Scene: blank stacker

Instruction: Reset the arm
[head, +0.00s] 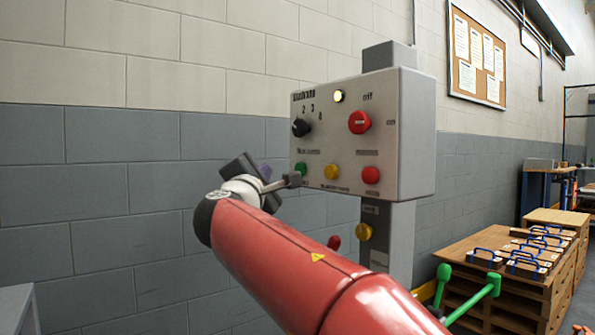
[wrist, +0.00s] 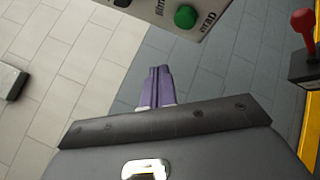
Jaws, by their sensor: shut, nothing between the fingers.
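My red arm reaches up from the bottom right of the head view. My gripper (head: 266,171) is at its far end, beside the left edge of a grey control box (head: 415,135). In the wrist view its two purple fingers (wrist: 155,72) lie together, shut and empty. The green button (head: 315,171) also shows low on the box in the head view. The fingers look apart from the button.
A red-knobbed lever (wrist: 303,24) stands at the right. Pallets (head: 480,255) stand at the right.

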